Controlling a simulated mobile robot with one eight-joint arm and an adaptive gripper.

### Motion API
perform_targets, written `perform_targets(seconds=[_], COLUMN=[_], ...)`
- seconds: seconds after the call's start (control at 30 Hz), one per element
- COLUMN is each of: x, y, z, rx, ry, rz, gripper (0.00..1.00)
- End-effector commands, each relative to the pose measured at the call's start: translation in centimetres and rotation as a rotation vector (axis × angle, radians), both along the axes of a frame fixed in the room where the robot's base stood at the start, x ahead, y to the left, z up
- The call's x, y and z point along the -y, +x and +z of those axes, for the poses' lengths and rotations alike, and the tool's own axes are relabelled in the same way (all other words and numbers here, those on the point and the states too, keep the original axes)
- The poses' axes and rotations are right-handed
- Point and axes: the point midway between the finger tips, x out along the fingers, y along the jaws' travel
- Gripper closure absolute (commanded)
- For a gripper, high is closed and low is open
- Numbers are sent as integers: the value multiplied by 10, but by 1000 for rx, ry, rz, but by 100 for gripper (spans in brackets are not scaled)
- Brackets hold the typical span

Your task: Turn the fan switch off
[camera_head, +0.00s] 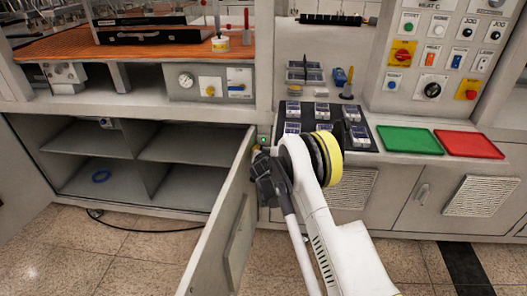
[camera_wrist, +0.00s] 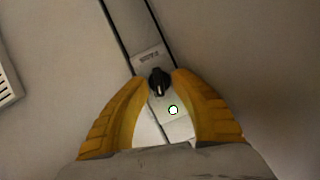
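In the wrist view a black rotary knob (camera_wrist: 158,82) with a pale pointer mark sits on a narrow grey switch plate (camera_wrist: 148,61). Its printed label is too small to read. A small round lamp (camera_wrist: 173,110), white with a green rim, is just below the knob. My gripper (camera_wrist: 161,77) has its two yellow fingers apart, one on each side of the knob; I cannot tell whether they touch it. In the head view my gripper (camera_head: 259,163) is at the cabinet front by the open door. A green light (camera_head: 264,139) shows just above it; the knob is hidden there.
An open cabinet door (camera_head: 222,225) stands out just left of my arm. Green (camera_head: 409,139) and red (camera_head: 469,145) trays lie on the counter right of my arm, below a button panel (camera_head: 441,50).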

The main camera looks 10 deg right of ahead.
Motion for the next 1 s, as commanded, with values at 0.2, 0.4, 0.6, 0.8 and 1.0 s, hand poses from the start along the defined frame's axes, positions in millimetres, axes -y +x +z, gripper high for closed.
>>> perform_targets(seconds=[0.2,0.4,0.6,0.8,1.0], x=[0,-2,-9,-18,-22], y=[0,-8,-45,-84,-105], z=[0,3,18,34,43], rx=[0,-1,-1,-1,0], ry=[1,0,0,0,0], rz=[-1,-1,-1,0,0], gripper=[68,68,68,68,68])
